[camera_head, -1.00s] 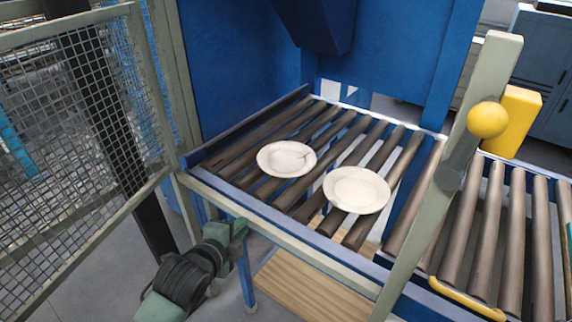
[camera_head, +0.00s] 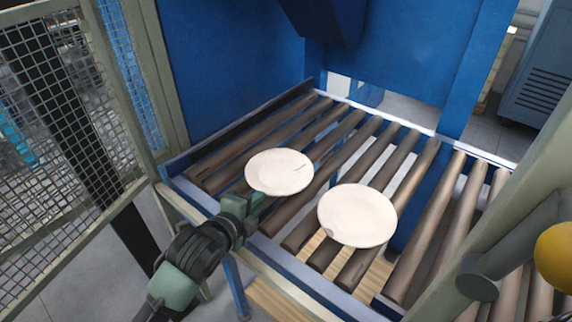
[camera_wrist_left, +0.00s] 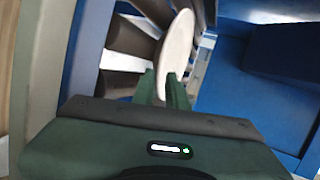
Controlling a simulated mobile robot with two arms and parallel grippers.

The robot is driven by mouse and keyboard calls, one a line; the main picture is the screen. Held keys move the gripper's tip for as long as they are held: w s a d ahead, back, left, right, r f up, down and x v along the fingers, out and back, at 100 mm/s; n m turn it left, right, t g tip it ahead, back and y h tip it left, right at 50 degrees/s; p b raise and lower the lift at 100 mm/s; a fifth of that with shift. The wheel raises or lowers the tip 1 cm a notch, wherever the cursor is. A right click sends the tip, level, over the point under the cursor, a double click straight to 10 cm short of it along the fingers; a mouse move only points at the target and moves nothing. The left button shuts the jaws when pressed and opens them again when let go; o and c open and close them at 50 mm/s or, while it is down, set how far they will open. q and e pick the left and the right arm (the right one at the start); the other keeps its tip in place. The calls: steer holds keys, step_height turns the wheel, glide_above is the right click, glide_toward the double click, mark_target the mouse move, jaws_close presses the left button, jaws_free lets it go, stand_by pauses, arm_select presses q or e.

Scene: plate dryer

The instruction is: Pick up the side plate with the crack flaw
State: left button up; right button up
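The left white plate (camera_head: 278,172) lies on the rollers and has a thin dark line, like a crack, near its right rim. The right white plate (camera_head: 357,215) lies beside it, with a small dark mark at its lower left rim. My left gripper (camera_head: 250,207) is at the near rim of the left plate. In the left wrist view, the two fingers (camera_wrist_left: 163,91) stand apart, with a plate (camera_wrist_left: 177,45) seen steeply between and beyond them. I cannot tell whether they touch it. My right gripper is not in view.
The rollers (camera_head: 320,150) sit in a blue frame below a blue machine wall (camera_head: 230,70). A wire mesh door (camera_head: 60,130) stands at the left.

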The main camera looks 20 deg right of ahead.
arm_select(q)
steer(key=shift+w+d+f, duration=0.25)
steer(key=shift+w+d, duration=0.1)
steer(key=shift+w, duration=0.1)
steer(key=shift+w+d+f, duration=0.3)
steer(key=shift+w+d, duration=0.05)
steer(key=shift+w, duration=0.2)
steer(key=x, duration=0.3)
steer(key=shift+w+f, duration=0.25)
steer(key=shift+w, duration=0.05)
steer(key=shift+w+d+f, duration=0.1)
steer(key=shift+w+d, duration=0.05)
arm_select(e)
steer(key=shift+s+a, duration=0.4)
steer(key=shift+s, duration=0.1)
arm_select(q)
jaws_close()
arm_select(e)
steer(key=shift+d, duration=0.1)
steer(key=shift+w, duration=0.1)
arm_select(q)
steer(key=shift+f, duration=0.1)
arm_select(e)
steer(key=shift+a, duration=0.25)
arm_select(q)
steer(key=shift+r, duration=0.25)
